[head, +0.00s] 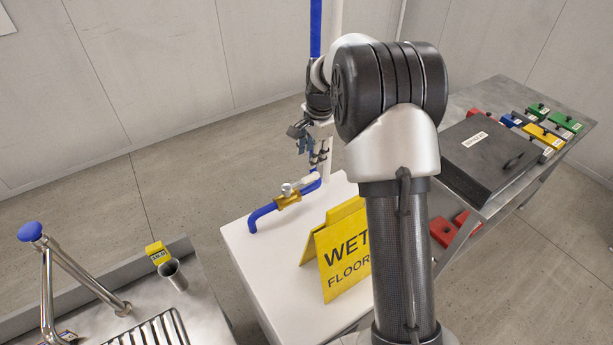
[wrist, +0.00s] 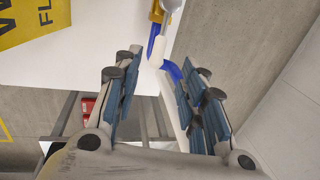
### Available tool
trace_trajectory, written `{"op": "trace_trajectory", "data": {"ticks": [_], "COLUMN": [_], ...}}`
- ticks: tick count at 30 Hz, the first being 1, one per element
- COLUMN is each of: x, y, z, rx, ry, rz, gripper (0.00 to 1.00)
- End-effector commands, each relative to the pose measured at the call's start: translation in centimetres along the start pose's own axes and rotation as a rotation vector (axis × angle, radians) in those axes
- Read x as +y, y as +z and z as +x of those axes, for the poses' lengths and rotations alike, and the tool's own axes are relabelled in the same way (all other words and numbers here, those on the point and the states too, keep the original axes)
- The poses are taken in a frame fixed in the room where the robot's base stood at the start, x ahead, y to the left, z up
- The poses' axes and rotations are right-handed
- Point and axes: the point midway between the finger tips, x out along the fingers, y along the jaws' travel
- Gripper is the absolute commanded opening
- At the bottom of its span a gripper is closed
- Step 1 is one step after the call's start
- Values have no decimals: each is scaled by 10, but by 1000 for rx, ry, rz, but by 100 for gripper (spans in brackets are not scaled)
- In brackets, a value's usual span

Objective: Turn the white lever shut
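The white lever (head: 303,183) sits on a yellow valve body (head: 288,198) in a blue pipe (head: 262,213) above a white tabletop. It lies roughly along the pipe, pointing to the right and away from the valve. In the wrist view the lever (wrist: 159,50) shows at the top centre, with the yellow valve (wrist: 156,12) partly cut off. My gripper (head: 310,145) is above and slightly right of the lever in the head view. In the wrist view my gripper (wrist: 162,62) is open, its blue-padded fingers apart with nothing held between them. No contact with the lever shows.
A yellow wet floor sign (head: 343,252) stands right of the valve on the white tabletop (head: 260,262). A blue and white vertical pipe rises behind my gripper. A metal bench (head: 560,85) at right carries a dark box (head: 487,155). A steel sink unit is at lower left.

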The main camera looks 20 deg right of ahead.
Motion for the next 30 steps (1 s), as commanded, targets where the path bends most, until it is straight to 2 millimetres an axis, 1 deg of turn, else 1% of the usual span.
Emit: {"op": "trace_trajectory", "data": {"ticks": [1,9,12,15,18,21,30], "x": [1,1,1,0,0,0,0], "y": [1,1,1,0,0,0,0], "z": [15,73,91,104,113,118,119], "rx": [-2,-1,-1,0,0,0,0], "ry": [4,2,3,1,1,0,0], "rz": [-1,-2,-2,-2,-2,-2,-2], "gripper": [38,38,38,38,38,38,37]}}
